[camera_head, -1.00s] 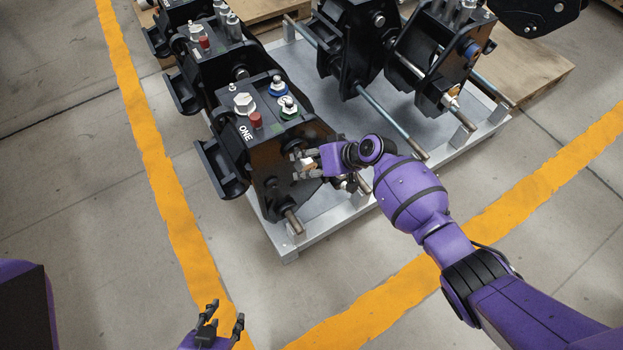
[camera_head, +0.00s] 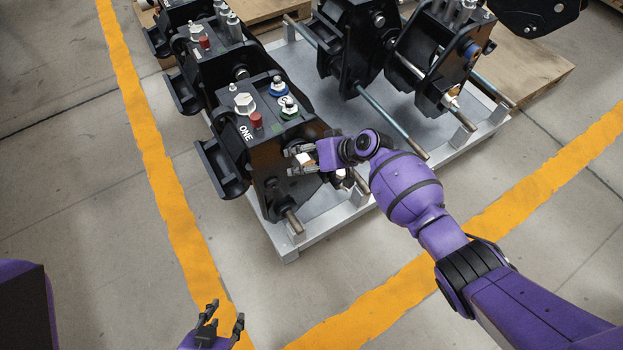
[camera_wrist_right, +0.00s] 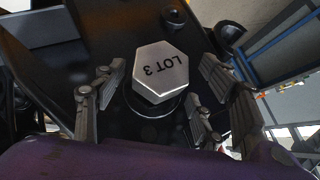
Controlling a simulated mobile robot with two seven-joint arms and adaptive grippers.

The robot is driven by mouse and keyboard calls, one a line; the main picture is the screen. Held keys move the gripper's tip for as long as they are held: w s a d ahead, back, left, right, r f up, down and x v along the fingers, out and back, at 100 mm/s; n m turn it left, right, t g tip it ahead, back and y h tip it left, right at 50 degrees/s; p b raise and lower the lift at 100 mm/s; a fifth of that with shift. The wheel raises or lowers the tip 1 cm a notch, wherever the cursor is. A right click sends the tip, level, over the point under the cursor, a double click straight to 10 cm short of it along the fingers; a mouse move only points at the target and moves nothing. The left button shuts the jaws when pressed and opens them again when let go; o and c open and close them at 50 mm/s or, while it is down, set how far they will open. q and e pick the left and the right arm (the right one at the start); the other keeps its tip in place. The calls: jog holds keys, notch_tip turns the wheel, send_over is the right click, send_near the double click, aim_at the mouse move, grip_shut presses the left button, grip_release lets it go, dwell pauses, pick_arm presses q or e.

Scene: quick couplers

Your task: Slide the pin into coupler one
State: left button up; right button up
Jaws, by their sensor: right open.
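Coupler one (camera_head: 262,150) is a black block with "ONE" on its top, at the near end of the left row. My right gripper (camera_head: 293,160) is at its right-hand face, fingers open. The pin's pale hexagonal head (camera_head: 305,158) shows between the fingers. In the right wrist view the pin's head (camera_wrist_right: 160,72) is marked "LOT 3" and lies between the spread fingers of my right gripper (camera_wrist_right: 158,88), with gaps on both sides. A dark round collar or hole edge shows just below it. The pin's shaft is hidden. My left gripper (camera_head: 226,311) is open and empty above the floor.
Coupler one has a red cap (camera_head: 256,119) and several fittings on top. A grey metal pallet (camera_head: 335,222) carries the couplers, with rods on the right (camera_head: 392,123). Another coupler (camera_head: 212,48) stands behind. The floor in front is clear.

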jog(key=shift+s+d+f, duration=0.15)
jog(key=shift+f, duration=0.1)
jog(key=v, duration=1.2)
jog(key=shift+r, duration=0.15)
